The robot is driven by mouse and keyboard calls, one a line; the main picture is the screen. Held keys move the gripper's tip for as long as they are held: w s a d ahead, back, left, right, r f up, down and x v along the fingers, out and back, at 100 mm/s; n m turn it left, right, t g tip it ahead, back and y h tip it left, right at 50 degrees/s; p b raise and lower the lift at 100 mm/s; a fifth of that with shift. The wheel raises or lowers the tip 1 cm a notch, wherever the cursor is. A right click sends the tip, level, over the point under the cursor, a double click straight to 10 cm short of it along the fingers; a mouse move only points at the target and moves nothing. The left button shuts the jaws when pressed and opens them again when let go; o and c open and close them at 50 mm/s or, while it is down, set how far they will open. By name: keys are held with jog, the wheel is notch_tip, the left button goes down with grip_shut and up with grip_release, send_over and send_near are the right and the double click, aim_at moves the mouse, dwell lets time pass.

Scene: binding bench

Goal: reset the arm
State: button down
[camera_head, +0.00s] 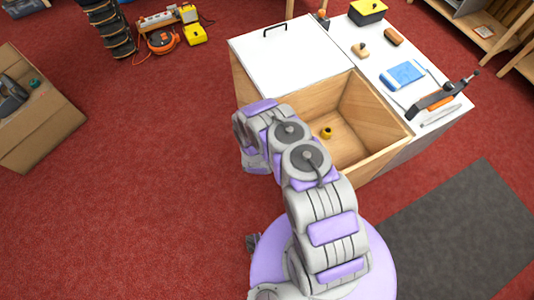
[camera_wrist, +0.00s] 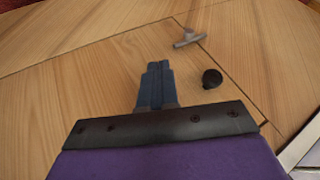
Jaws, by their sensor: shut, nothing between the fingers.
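My gripper (camera_wrist: 155,85) shows in the wrist view with its two dark fingers together and nothing between them. It points over pale wooden panels with seams. In the head view my arm rises from the lower middle and bends over the left edge of an open wooden compartment (camera_head: 368,107) in the bench. My gripper's fingers are hidden there by the arm.
A small yellow-brown piece (camera_head: 327,132) lies in the compartment. The wrist view shows a dark round object (camera_wrist: 212,78) and a grey T-shaped piece (camera_wrist: 188,38).

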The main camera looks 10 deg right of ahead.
jog(key=shift+w+r, duration=0.1)
jog(key=w+a+r+n+g+y, duration=0.1)
jog(key=w+r+n, duration=0.1)
jog(key=r, duration=1.1)
jog(key=w+a+r+n+g+y, duration=0.1)
jog(key=w+r+n+g, duration=0.15)
jog(key=r, duration=1.05)
jog(key=s+r+n+y, duration=0.15)
jog(key=s+r, duration=0.25)
jog(key=r, duration=0.7)
jog(key=s+d+r+n+g, duration=0.2)
jog(key=s+r+n+g, duration=0.15)
jog(key=s+r, duration=1.15)
jog(key=s+d+r+n, duration=0.1)
jog(key=s+r, duration=0.3)
jog(key=s, duration=0.7)
jog(key=s+d+r+n+g, duration=0.1)
jog(key=s+r+n, duration=0.2)
jog(key=s, duration=0.8)
jog(key=shift+d+r+g, duration=0.15)
jog(key=shift+r+g, duration=0.15)
jog(key=shift+r, duration=0.5)
jog(key=c, duration=1.8)
grip_release()
jog(key=shift+w+h, duration=0.1)
jog(key=shift+h, duration=0.15)
jog(key=shift+c, duration=0.2)
